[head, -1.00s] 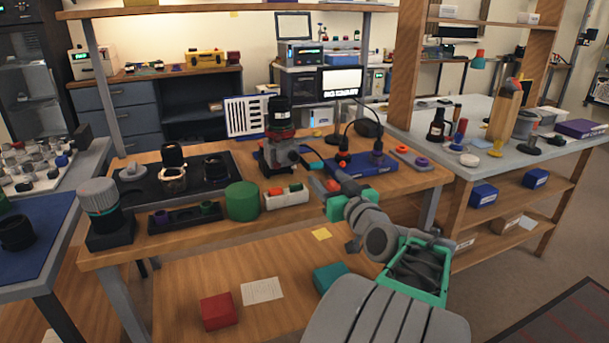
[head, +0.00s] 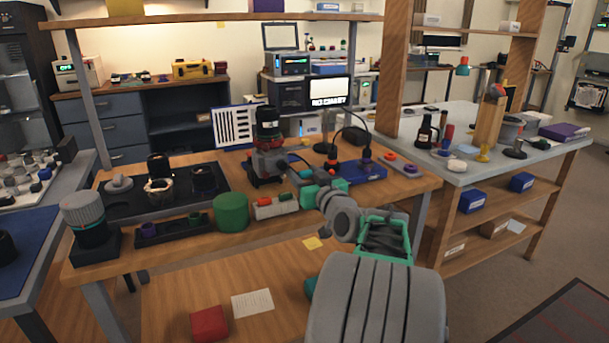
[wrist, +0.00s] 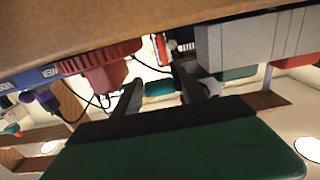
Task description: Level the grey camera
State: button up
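The grey camera (head: 268,163) stands on the wooden bench, with a red band (head: 268,143) and a tall black lens (head: 267,119) pointing up from its grey body. I cannot tell from here whether it is level. My gripper (head: 297,171) is just to its right, low over the bench; whether it touches the camera is unclear. In the wrist view my gripper (wrist: 160,80) has its two dark fingers apart, with nothing clearly held between them. A ribbed grey block (wrist: 255,42) beside the right finger may be part of the camera. A red ribbed part (wrist: 100,62) is near the left finger.
A green cylinder (head: 231,212) and a pale block (head: 273,207) with coloured buttons stand in front. A black mat (head: 125,200) with lenses is at left. A lit monitor (head: 328,91) stands behind.

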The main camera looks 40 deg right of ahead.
jog(key=c, duration=0.5)
jog(key=shift+d, duration=0.1)
grip_shut()
jog(key=shift+s, duration=0.1)
